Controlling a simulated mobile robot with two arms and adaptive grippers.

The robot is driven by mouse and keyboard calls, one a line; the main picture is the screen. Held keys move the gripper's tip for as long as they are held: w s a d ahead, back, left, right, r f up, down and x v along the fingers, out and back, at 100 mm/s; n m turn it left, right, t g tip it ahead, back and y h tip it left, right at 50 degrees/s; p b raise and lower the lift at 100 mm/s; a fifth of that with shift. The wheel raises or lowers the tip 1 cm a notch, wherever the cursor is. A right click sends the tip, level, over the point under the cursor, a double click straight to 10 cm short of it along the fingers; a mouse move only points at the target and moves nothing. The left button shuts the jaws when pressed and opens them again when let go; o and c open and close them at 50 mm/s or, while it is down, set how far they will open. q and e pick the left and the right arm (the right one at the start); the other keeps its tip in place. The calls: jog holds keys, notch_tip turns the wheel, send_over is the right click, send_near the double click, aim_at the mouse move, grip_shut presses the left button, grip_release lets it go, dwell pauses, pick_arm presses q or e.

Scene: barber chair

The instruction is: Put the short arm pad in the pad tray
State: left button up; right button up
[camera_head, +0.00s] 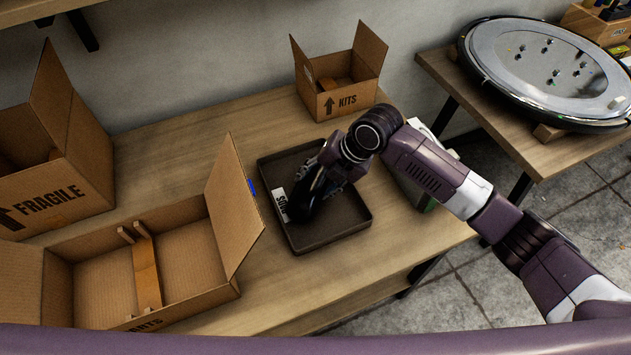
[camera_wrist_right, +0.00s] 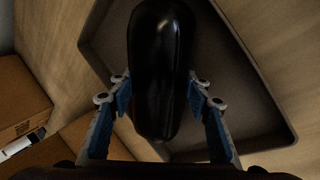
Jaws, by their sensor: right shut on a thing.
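The short arm pad is a glossy black rounded pad (camera_wrist_right: 160,75), held between the fingers of my right gripper (camera_wrist_right: 160,92). In the head view the pad (camera_head: 308,193) is dark and partly covered by my right gripper (camera_head: 324,178). The pad tray (camera_head: 345,235) is a dark shallow tray with a white label, on the wooden bench. The pad is over the left part of the tray; I cannot tell whether it touches the floor of it. The tray also shows behind the pad in the right wrist view (camera_wrist_right: 225,75). My left gripper is not in view.
A KITS box (camera_head: 345,98) stands behind, and a FRAGILE box (camera_head: 55,185) at the far left. A round metal base (camera_head: 548,70) lies on another table at the right.

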jog(key=shift+f, duration=0.1)
jog(key=o, duration=1.4)
jog(key=shift+o, duration=0.2)
jog(key=shift+r, duration=0.2)
jog(key=v, duration=1.2)
jog(key=shift+d+f, duration=0.1)
